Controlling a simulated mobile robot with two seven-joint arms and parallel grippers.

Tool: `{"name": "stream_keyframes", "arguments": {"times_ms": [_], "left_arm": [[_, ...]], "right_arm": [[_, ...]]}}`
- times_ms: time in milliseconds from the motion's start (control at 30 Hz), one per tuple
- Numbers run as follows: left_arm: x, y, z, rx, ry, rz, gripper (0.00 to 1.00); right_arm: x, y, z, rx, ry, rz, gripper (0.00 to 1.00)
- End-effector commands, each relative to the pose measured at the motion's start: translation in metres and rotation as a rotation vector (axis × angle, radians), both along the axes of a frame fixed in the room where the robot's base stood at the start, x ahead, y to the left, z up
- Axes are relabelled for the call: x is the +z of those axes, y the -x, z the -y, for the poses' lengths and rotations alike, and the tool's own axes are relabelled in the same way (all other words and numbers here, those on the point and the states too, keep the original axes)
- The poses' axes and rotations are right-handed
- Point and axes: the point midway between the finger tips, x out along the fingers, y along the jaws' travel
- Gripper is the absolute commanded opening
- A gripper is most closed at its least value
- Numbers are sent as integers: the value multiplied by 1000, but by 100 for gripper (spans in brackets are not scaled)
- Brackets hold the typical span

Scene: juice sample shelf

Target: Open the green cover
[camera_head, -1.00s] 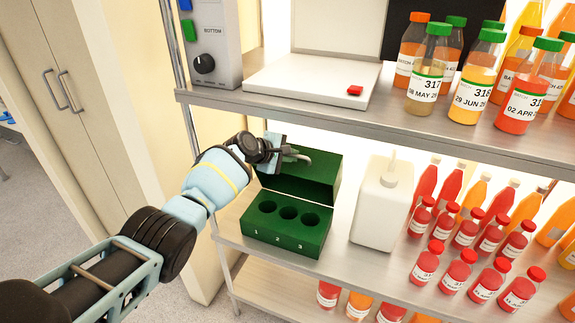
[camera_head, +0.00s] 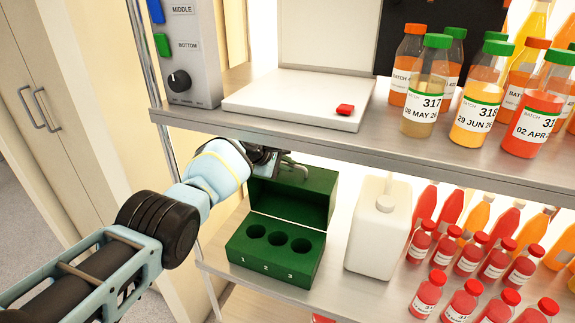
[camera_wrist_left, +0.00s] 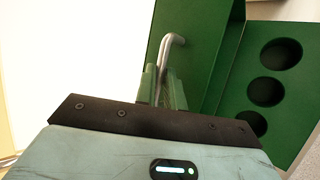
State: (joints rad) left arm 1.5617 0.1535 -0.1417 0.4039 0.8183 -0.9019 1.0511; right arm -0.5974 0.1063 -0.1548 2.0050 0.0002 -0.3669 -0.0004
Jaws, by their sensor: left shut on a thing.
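The green box (camera_head: 273,268) stands on the lower shelf, with several round holes in its top, numbered 1, 2, 3 in front. Its green cover (camera_head: 300,200) is raised at the back, tilted up behind the holes. My left gripper (camera_head: 280,163) is at the cover's upper edge, below the upper shelf. In the left wrist view my left gripper (camera_wrist_left: 162,88) is shut on the cover's metal handle (camera_wrist_left: 172,45), beside the green cover (camera_wrist_left: 200,50). The holed box top (camera_wrist_left: 270,85) shows to the right. My right gripper is not in view.
A white jug (camera_head: 380,235) stands right of the box, close to it. Several red-capped bottles (camera_head: 465,262) fill the lower shelf's right. The upper shelf's edge (camera_head: 350,155) runs just above my left gripper. A grey control panel (camera_head: 190,55) stands upper left.

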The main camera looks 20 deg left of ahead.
Motion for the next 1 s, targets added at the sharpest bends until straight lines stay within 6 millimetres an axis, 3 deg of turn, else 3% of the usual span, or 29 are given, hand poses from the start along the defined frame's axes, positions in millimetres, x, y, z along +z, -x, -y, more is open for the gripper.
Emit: {"name": "stream_keyframes", "arguments": {"times_ms": [33, 533, 567, 700, 1000], "left_arm": [[8, -3, 0, 3, 3, 15, 0], [10, -3, -1, 5, 4, 19, 0], [10, -3, -1, 5, 4, 19, 14], [7, -3, -1, 3, 3, 15, 32], [4, -1, -1, 2, 1, 7, 32]], "right_arm": [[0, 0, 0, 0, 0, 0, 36], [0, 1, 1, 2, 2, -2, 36], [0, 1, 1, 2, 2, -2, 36], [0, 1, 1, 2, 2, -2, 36], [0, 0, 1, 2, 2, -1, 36]]}}
